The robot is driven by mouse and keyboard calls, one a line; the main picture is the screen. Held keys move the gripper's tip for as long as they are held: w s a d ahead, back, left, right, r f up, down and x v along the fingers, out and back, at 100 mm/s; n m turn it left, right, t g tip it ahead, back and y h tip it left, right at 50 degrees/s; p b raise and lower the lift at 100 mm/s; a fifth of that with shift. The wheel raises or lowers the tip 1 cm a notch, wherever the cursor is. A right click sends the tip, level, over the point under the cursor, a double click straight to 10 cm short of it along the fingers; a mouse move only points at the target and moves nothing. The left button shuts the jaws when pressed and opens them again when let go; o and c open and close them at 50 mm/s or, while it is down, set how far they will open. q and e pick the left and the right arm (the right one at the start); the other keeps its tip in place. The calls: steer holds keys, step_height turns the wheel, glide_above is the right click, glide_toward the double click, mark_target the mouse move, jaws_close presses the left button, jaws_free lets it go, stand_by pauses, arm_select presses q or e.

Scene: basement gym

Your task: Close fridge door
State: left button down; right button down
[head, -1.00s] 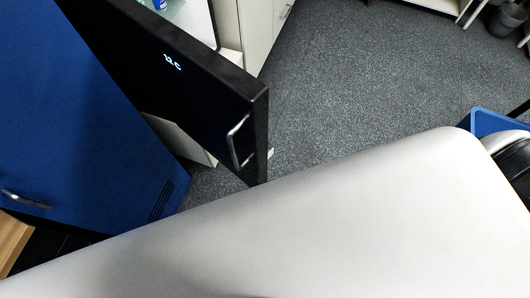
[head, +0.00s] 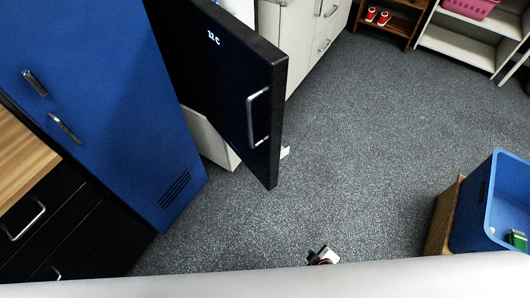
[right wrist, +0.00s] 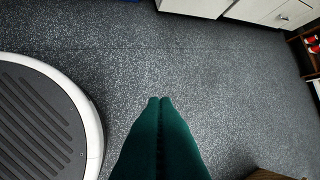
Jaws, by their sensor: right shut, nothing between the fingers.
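The black fridge door (head: 232,85) stands open in the head view, jutting out toward the lower right. It carries a lit "12 C" display and a silver handle (head: 250,118) near its free edge. The fridge interior is mostly hidden behind the door. My right gripper (head: 322,257) shows small at the bottom of the head view, below and to the right of the door, apart from it. In the right wrist view its green fingers (right wrist: 160,102) are shut together with nothing between them, above bare floor. My left gripper is not in view.
A tall blue locker (head: 110,90) stands left of the door, beside a black drawer unit with a wooden top (head: 20,155). White cabinets (head: 312,40) stand behind. A blue bin (head: 472,215) is at right. Open grey floor (head: 370,150) lies between.

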steer(key=w+a+r+n+t+y+b, duration=0.2)
steer(key=w+a+r+n+t+b, duration=0.3)
steer(key=w+r, duration=0.65)
steer(key=n+t+y+b, duration=0.3)
steer(key=n+t, duration=0.2)
steer(key=n, duration=0.3)
glide_toward(263, 144)
step_height(263, 144, up, 5)
steer(key=s, duration=0.3)
steer(key=p+x, duration=0.1)
steer(key=x, duration=0.9)
steer(key=shift+a+f+p, duration=0.25)
steer(key=shift+p, duration=0.1)
steer(key=shift+d, duration=0.1)
